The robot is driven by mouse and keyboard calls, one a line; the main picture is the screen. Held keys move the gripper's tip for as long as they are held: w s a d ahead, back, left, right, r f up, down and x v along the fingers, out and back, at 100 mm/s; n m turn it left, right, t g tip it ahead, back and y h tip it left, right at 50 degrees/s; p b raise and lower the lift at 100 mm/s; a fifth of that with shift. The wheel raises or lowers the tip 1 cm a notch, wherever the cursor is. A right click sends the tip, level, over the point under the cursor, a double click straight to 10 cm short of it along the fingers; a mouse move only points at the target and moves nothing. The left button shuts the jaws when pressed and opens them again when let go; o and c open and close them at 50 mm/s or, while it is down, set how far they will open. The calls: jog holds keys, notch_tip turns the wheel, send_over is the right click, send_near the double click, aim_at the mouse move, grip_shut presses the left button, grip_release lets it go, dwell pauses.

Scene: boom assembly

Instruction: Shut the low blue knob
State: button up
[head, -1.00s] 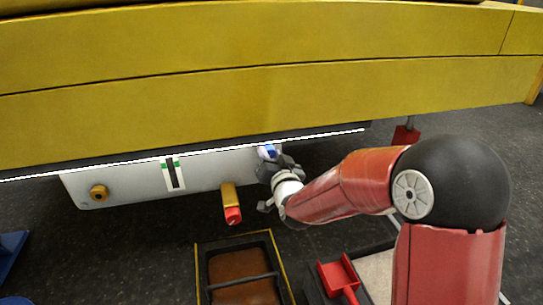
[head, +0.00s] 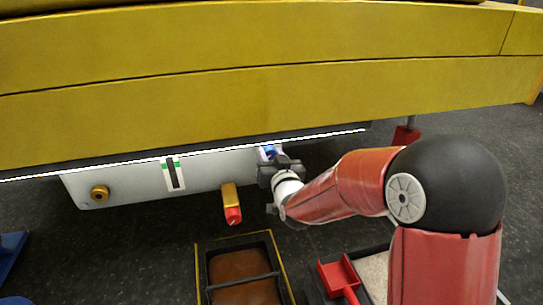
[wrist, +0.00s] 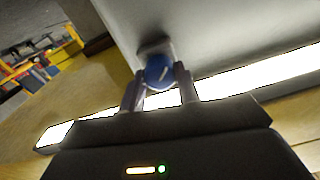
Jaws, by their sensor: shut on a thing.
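The blue knob (wrist: 159,71) sits on the white panel, with a pale mark across its face. In the wrist view it is between the two fingertips of my gripper (wrist: 158,84), and the fingers are shut on its sides. In the head view a small blue part of the knob (head: 268,149) shows at the panel's right end, just above my gripper (head: 270,158). The rest of the knob is hidden there behind the gripper.
The white panel (head: 130,180) hangs under the big yellow boom (head: 250,95), with a lit strip along its top. A brass fitting (head: 100,193), a level gauge (head: 173,174) and a red-tipped spout (head: 232,205) lie left. A tray (head: 236,238) and red scoop (head: 340,275) are below.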

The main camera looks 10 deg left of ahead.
jog(key=o, duration=1)
jog(key=v, duration=0.7)
jog(key=shift+s+d+f, duration=0.1)
jog(key=shift+s+d, duration=0.05)
jog(key=shift+s, duration=0.2)
jog(key=s+d+r+m+g+h, duration=0.1)
jog(key=s+d+g+h, duration=0.2)
jog(key=d, duration=0.5)
jog(key=s+d+r+g+h, duration=0.1)
jog(key=s+d+g+h, duration=0.15)
jog(key=s+d, duration=0.4)
jog(key=s+d+m+g+h, duration=0.1)
jog(key=s+d+g, duration=0.1)
jog(key=s+d, duration=0.4)
jog(key=s+d+m+g+h, duration=0.2)
jog(key=s+d+g, duration=0.15)
jog(key=s, duration=0.55)
jog(key=shift+t, duration=0.3)
jog(key=r+p, duration=0.8)
jog(key=p, duration=0.1)
jog(key=s+d+r+p, duration=0.1)
jog(key=r+p, duration=0.3)
jog(key=r, duration=0.1)
jog(key=shift+p, duration=0.3)
